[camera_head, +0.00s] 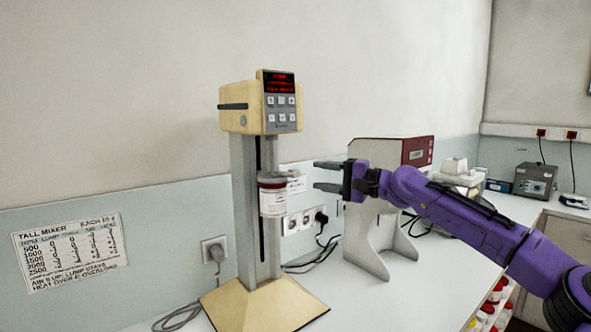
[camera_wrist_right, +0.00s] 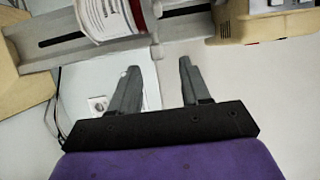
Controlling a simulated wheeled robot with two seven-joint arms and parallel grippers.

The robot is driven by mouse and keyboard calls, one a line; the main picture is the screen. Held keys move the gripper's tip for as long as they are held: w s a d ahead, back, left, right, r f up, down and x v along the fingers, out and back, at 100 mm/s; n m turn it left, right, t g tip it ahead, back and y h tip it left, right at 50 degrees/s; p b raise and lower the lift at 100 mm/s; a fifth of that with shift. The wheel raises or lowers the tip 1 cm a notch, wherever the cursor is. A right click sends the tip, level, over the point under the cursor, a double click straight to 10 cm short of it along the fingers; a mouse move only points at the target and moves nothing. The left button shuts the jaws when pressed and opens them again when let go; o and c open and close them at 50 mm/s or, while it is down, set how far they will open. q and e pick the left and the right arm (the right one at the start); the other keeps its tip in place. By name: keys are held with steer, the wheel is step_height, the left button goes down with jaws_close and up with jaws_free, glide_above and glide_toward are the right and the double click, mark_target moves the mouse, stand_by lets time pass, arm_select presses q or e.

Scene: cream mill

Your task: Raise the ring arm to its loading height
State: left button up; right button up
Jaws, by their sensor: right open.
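The tall mixer (camera_head: 243,170) stands on the white bench, with a cream head (camera_head: 245,105), a lit red display and a grey slotted column. A white jar with a red band (camera_head: 273,200) sits partway up the column, held at the ring arm (camera_head: 291,175), whose short grey end sticks out to the right. In the right wrist view the jar (camera_wrist_right: 98,18) is at the top, beyond the fingertips. My right gripper (camera_head: 318,176) is open and empty, just right of the ring arm's end and apart from it. It also shows in the right wrist view (camera_wrist_right: 158,65). My left gripper is out of view.
A white and dark red machine (camera_head: 385,170) stands right behind my right arm. A sign (camera_head: 70,252) hangs on the wall at left. Sockets with plugs and cables (camera_head: 305,221) are behind the mixer. Grey devices (camera_head: 533,180) stand at far right. The bench front is clear.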

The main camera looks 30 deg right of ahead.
mark_target(300, 174)
steer(key=x, duration=0.2)
steer(key=p+x, duration=0.1)
steer(key=x, duration=0.2)
steer(key=p+x, duration=0.1)
steer(key=x, duration=0.1)
steer(key=shift+w+d+f, duration=0.2)
steer(key=shift+w+f, duration=0.15)
steer(key=shift+w, duration=0.2)
steer(key=shift+w+a+r, duration=0.1)
steer(key=shift+w+a, duration=0.2)
steer(key=shift+a, duration=0.05)
steer(key=shift+w, duration=0.25)
jaws_close()
